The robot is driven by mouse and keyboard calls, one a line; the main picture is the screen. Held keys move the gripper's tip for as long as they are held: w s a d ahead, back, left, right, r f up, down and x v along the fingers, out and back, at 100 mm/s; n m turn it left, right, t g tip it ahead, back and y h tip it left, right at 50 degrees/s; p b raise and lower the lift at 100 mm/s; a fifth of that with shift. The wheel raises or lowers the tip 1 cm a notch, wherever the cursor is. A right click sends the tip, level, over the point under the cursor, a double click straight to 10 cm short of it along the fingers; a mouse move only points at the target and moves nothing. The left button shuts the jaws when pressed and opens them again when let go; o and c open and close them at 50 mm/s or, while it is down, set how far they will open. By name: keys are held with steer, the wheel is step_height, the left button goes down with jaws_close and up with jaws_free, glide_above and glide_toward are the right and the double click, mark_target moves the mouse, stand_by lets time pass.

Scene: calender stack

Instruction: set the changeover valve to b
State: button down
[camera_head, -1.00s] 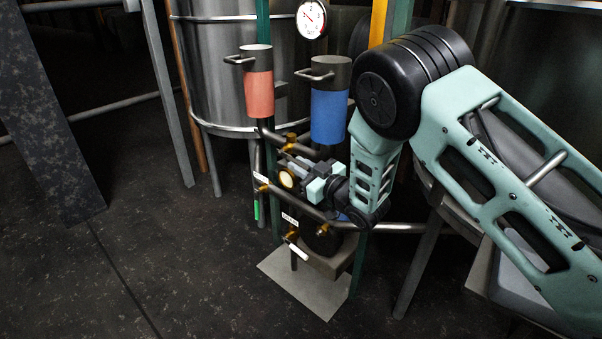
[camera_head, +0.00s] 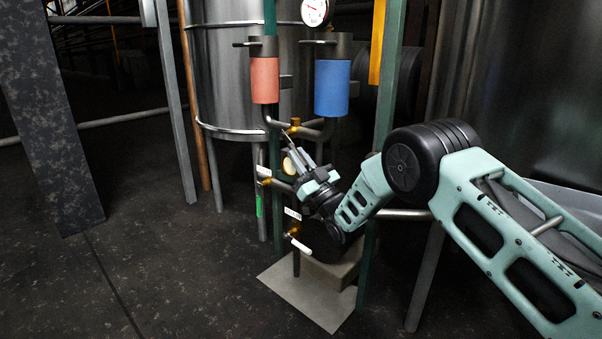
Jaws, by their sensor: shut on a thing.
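The changeover valve (camera_head: 295,126) is a small brass body on the pipe between a red canister (camera_head: 265,80) and a blue canister (camera_head: 332,88). My gripper (camera_head: 291,147) is just below it, tilted, with its fingers pointing up and left. It is shut on what appears to be the valve's thin lever, at the fingertips. The fingers hide most of the lever, and I cannot read its exact setting or any a or b mark.
A pale round disc (camera_head: 289,166) is close to my fingers. Below are pipes with small white labels (camera_head: 292,213) and another valve with a white handle (camera_head: 301,246). A gauge (camera_head: 314,11) hangs above. A green post (camera_head: 385,90) stands right of the canisters. Open floor lies left.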

steer(key=shift+f+t+b, duration=0.25)
steer(key=shift+t+b, duration=0.05)
steer(key=shift+b, duration=0.05)
steer(key=c, duration=1.4)
jaws_free()
steer(key=p+v, duration=0.4)
steer(key=v, duration=0.7)
steer(key=shift+s+d+f+p, duration=0.2)
steer(key=shift+s+f+p, duration=0.05)
steer(key=shift+p, duration=0.05)
